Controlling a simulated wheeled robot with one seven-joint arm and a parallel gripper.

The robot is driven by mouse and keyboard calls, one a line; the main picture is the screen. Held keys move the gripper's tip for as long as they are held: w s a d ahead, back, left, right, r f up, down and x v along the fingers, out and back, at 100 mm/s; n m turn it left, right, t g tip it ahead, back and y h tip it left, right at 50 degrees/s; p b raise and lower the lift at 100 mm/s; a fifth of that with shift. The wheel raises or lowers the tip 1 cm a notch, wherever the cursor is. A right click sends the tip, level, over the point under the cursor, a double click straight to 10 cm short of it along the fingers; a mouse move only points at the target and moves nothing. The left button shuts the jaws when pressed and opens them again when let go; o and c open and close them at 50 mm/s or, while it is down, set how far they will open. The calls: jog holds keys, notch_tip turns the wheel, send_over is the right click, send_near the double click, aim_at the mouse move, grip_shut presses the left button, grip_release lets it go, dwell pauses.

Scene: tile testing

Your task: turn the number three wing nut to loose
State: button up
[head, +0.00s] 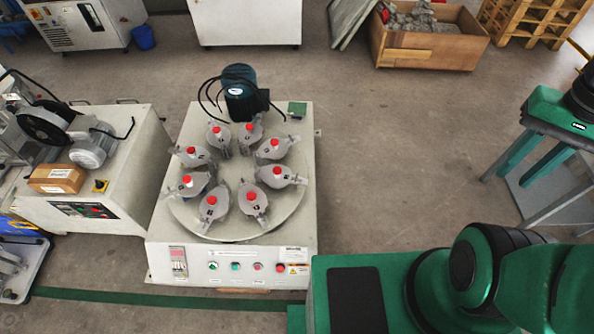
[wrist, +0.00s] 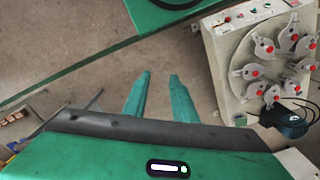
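A white machine (head: 165,230) carries a round plate (head: 238,226) with several grey clamp fixtures in a ring, each with a red top. The dark marks on the fixtures are too small to read, so I cannot tell which one is number three, or whether its wing nut is tight or loose. One fixture (head: 253,203) is at the front of the ring. The plate also shows at the upper right of the wrist view (wrist: 240,72). My gripper (wrist: 160,75) is open and empty over bare floor, apart from the machine. It is not visible in the head view.
A blue-black motor (head: 240,95) with cables stands at the machine's back. A white bench (head: 140,165) with a grinder is at its left. A wooden crate (head: 425,52) of rubble is at the back right. Open floor (head: 400,140) lies right of the machine.

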jog(key=w+a+f+n+h, duration=0.1)
jog(key=w, duration=0.7)
jog(key=w+a+f+h, duration=0.1)
jog(key=w+f, duration=0.1)
jog(key=w, duration=0.6)
jog(key=w+a+f+n, duration=0.1)
jog(key=w+a+f, duration=0.9)
jog(key=w, duration=0.4)
jog(key=n+y, duration=0.1)
jog(key=y, duration=0.1)
send_near(297, 176)
notch_tip(297, 176, down, 8)
jog(key=shift+a+f, duration=0.1)
jog(key=shift+a, duration=0.05)
jog(key=shift+c, duration=0.6)
grip_shut()
